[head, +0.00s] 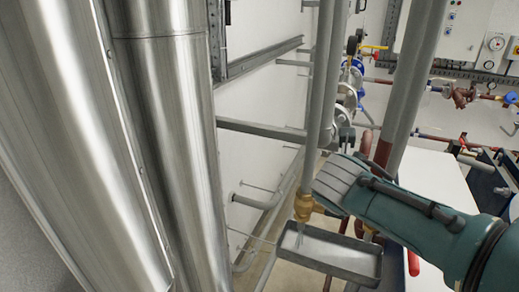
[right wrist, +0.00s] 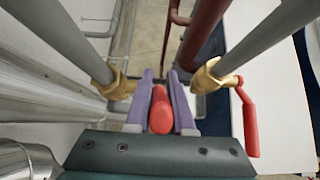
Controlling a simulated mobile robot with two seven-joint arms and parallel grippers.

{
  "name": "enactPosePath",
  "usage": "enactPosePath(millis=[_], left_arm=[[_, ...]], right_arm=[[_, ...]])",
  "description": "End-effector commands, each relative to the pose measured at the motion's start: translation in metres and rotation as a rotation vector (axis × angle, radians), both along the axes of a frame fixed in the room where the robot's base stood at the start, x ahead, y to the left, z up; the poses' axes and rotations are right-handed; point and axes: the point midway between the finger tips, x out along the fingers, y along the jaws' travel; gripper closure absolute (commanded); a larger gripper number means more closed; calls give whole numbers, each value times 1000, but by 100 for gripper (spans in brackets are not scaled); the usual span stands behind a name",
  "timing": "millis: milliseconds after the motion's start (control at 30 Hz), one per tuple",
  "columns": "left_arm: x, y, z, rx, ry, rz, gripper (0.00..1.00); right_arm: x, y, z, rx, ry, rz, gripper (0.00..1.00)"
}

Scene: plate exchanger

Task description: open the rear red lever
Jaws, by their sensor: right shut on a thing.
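In the right wrist view my right gripper (right wrist: 161,76) has its two purple-grey fingers on either side of a red lever (right wrist: 160,112) and is shut on it. A brass valve (right wrist: 118,86) on a grey pipe is left of the fingers. A second brass valve (right wrist: 208,77) is to the right, with another red lever (right wrist: 249,118) hanging from it, apart from the gripper. The held lever's joint to its valve is hidden. In the head view one brass valve (head: 304,207) shows beside my teal right arm, which hides the fingers. My left gripper is not in view.
A grey metal tray (head: 330,250) lies below the valve in the head view. Upright grey pipes (head: 320,90) stand close to my right arm. Large shiny metal cylinders (head: 160,130) fill the left. A white surface (head: 440,180) lies behind the arm.

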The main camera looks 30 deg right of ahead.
Motion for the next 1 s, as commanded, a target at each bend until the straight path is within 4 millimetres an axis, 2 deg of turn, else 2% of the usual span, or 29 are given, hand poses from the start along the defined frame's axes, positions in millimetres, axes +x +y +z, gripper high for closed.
enactPosePath(millis=[133,567,600,833,1000], left_arm=[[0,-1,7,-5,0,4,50],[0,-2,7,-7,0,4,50],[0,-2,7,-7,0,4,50],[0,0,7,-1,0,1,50],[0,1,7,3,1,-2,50]], right_arm=[[1,-2,2,18,16,-2,100],[1,-3,-1,23,21,-1,100],[1,-3,-1,23,21,-1,76],[1,-2,-1,23,22,0,51],[1,-1,0,24,21,1,49]])
